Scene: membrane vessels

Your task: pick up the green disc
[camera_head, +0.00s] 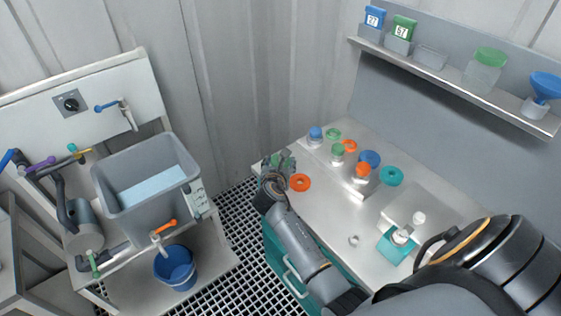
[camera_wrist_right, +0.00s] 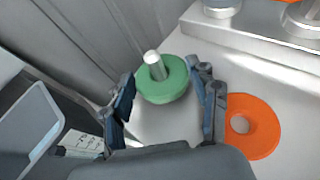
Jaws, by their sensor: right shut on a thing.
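My right gripper (camera_head: 277,162) is over the left end of the steel worktop (camera_head: 330,215) in the head view. In the right wrist view, its two dark fingers (camera_wrist_right: 165,100) are shut on a green disc (camera_wrist_right: 168,94), one finger on each side. A pale metal stub stands up at the disc's middle. In the head view the arm largely hides this disc. I cannot tell whether it touches the worktop. My left gripper is not in view.
An orange ring (camera_head: 300,183) lies close beside the gripper and also shows in the wrist view (camera_wrist_right: 262,132). A grey sink (camera_head: 150,195) is left.

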